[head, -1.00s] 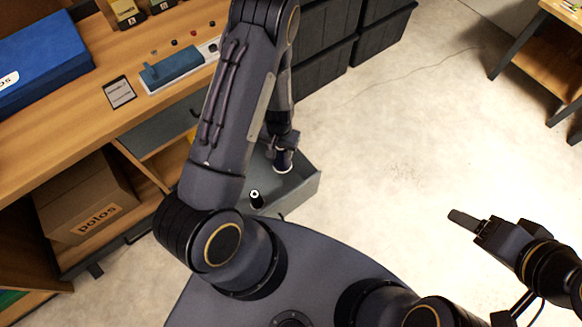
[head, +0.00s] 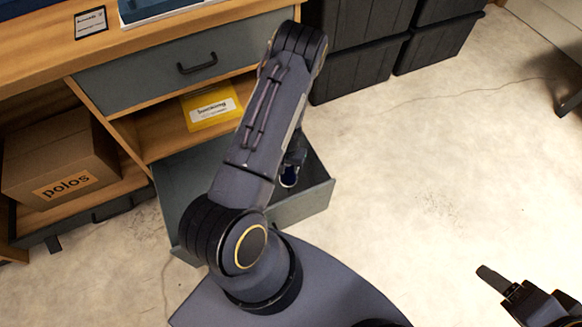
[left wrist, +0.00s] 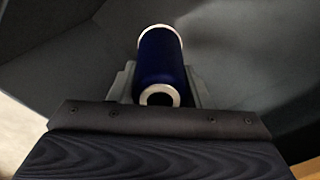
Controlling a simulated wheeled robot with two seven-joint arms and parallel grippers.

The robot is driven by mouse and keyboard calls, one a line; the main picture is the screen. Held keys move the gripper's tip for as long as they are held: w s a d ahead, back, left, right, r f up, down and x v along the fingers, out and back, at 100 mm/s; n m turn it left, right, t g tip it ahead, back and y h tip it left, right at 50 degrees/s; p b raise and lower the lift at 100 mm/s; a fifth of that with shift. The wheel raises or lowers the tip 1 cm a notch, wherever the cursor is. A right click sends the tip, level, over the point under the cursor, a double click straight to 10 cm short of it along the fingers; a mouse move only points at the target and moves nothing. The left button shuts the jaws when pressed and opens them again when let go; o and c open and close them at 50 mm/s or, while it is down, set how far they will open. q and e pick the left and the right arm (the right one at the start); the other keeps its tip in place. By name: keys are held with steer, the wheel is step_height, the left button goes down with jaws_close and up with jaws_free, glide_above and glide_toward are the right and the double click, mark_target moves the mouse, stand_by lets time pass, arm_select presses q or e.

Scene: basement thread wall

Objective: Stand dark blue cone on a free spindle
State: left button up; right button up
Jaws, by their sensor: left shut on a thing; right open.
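The dark blue cone (head: 289,176) shows in the head view at the open drawer, partly hidden by my left arm. In the left wrist view it is a dark blue cylinder-like cone (left wrist: 163,62) with pale ends and a dark hole in the near end. My left gripper (head: 291,166) is shut on it, with grey fingers (left wrist: 160,88) on both sides. The cone is over or inside the drawer; I cannot tell whether it touches the bottom. My right gripper (head: 497,283) is at the lower right, empty and away from the drawer. I see no spindle in either current view.
The open grey drawer (head: 318,193) juts out from the wooden bench. A closed grey drawer (head: 140,80), a yellow box (head: 211,106) and a cardboard box (head: 58,160) are at the left. Black bins (head: 355,60) stand behind.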

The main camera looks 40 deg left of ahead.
arm_select(q)
step_height(320, 180, down, 8)
steer(key=b, duration=0.5)
steer(key=shift+f+b, duration=0.2)
steer(key=shift+b, duration=0.2)
steer(key=shift+f+b, duration=0.65)
steer(key=shift+f, duration=0.05)
steer(key=shift+f+b, duration=0.2)
steer(key=shift+b, duration=0.1)
steer(key=shift+f, duration=0.15)
steer(key=o, duration=1.1)
steer(key=shift+r, duration=0.2)
